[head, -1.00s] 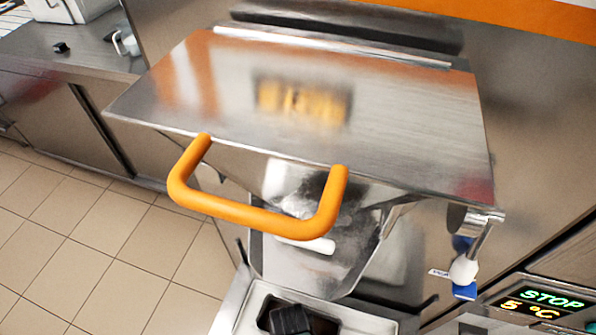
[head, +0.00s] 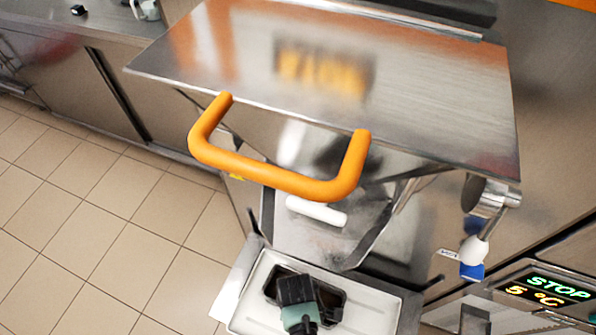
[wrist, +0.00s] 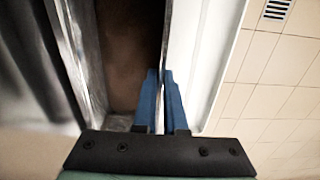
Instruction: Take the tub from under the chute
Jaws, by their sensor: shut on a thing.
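The tub (head: 341,299) is a dark steel-rimmed pan on a white tray below the chute. In the wrist view its steel wall (wrist: 163,45) and brown inside show close up. My gripper (wrist: 160,78) has its blue fingers on either side of that wall and is shut on it. In the head view my dark gripper body covers part of the tub and hides the fingertips. The chute (head: 322,240) is a steel trough above and behind the tub.
A steel lid with an orange handle (head: 275,179) overhangs the chute. A white bar (head: 316,211) lies at the chute. A blue-and-white lever (head: 473,260) and a STOP display (head: 545,291) are at right. Open tiled floor (head: 100,250) lies left.

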